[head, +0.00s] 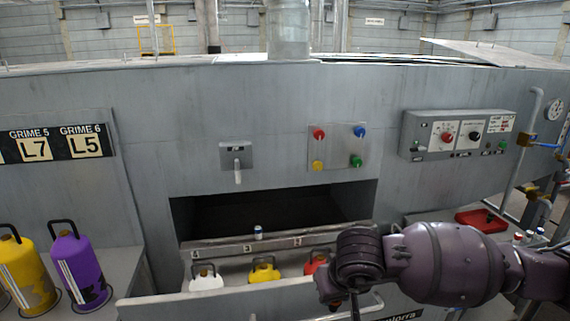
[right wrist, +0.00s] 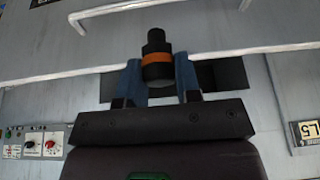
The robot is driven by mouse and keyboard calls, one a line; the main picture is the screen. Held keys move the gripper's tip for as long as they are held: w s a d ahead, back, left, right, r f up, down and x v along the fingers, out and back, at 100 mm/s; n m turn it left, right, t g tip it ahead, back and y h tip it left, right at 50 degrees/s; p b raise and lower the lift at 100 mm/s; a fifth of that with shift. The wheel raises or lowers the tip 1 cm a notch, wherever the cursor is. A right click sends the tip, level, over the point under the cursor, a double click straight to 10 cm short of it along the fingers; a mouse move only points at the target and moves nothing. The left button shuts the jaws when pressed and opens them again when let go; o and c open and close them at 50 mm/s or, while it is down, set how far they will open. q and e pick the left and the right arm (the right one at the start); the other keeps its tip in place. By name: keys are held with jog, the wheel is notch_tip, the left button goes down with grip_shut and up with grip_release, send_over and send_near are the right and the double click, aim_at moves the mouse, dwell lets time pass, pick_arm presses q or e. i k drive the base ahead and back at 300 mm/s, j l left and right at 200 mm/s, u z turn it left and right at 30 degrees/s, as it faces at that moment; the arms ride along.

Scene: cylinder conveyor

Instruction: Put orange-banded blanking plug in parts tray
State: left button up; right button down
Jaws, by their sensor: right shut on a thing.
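The orange-banded blanking plug (right wrist: 156,56), a black stepped cylinder with an orange ring, is held between the two blue fingers of my right gripper (right wrist: 158,72) in the right wrist view. Its narrower end points away from the gripper. In the head view my right arm comes in from the right, and its wrist hangs over the front of the conveyor; the plug is hidden there. A red tray (head: 482,220), which looks like the parts tray, sits on the right-hand bench, behind my right forearm. My left gripper is not in view.
Several small plugs (head: 530,236) stand on the bench right of the red tray. A small blue-and-white cylinder (head: 258,232) stands on the opening's ledge. White (head: 206,281), yellow (head: 264,272) and red (head: 315,264) canisters stand below it. Yellow (head: 24,271) and purple (head: 79,268) canisters are at left.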

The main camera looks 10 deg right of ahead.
aim_at(481, 222)
jog(key=l, duration=0.75)
jog(key=k+l+u, duration=0.1)
jog(key=l, duration=0.65)
jog(key=k+l, duration=0.1)
jog(key=l, duration=0.65)
jog(key=l+u, duration=0.1)
jog(key=l, duration=1.45)
jog(key=i+l, duration=0.2)
jog(key=l, duration=0.15)
jog(key=i+l+u, duration=0.15)
jog(key=i+l, duration=0.3)
jog(key=i, duration=0.05)
